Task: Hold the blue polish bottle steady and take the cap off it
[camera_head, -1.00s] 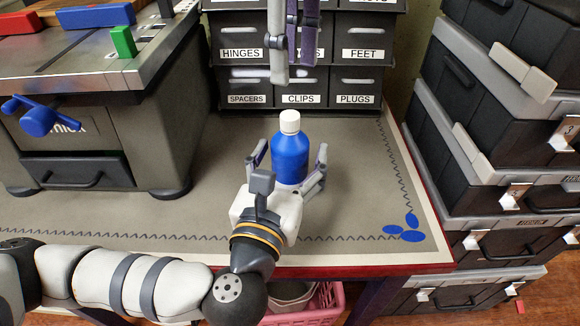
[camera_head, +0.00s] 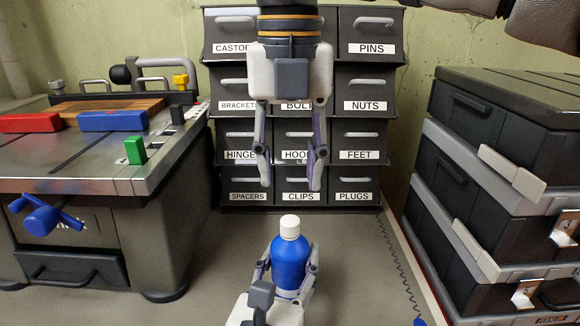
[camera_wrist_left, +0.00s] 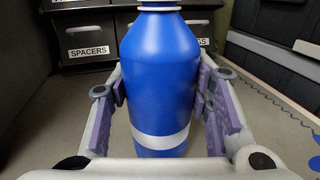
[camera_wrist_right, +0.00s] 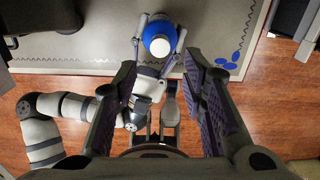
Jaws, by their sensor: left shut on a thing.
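The blue polish bottle (camera_head: 289,262) stands upright on the work mat with its white cap (camera_head: 290,226) on top. My left gripper (camera_head: 290,262) is shut on the bottle's body, one finger on each side. The left wrist view shows the bottle (camera_wrist_left: 160,75) between the finger pads, with its cap out of frame. My right gripper (camera_head: 291,187) points down above the cap, open and empty, with a clear gap below its fingertips. In the right wrist view the cap (camera_wrist_right: 160,47) shows beyond and between the open fingers.
A drawer cabinet (camera_head: 345,154) stands behind the bottle. A grey metal-topped bench unit (camera_head: 120,225) with coloured blocks is at the left. Stacked dark cases (camera_head: 480,190) stand at the right. The mat around the bottle is clear.

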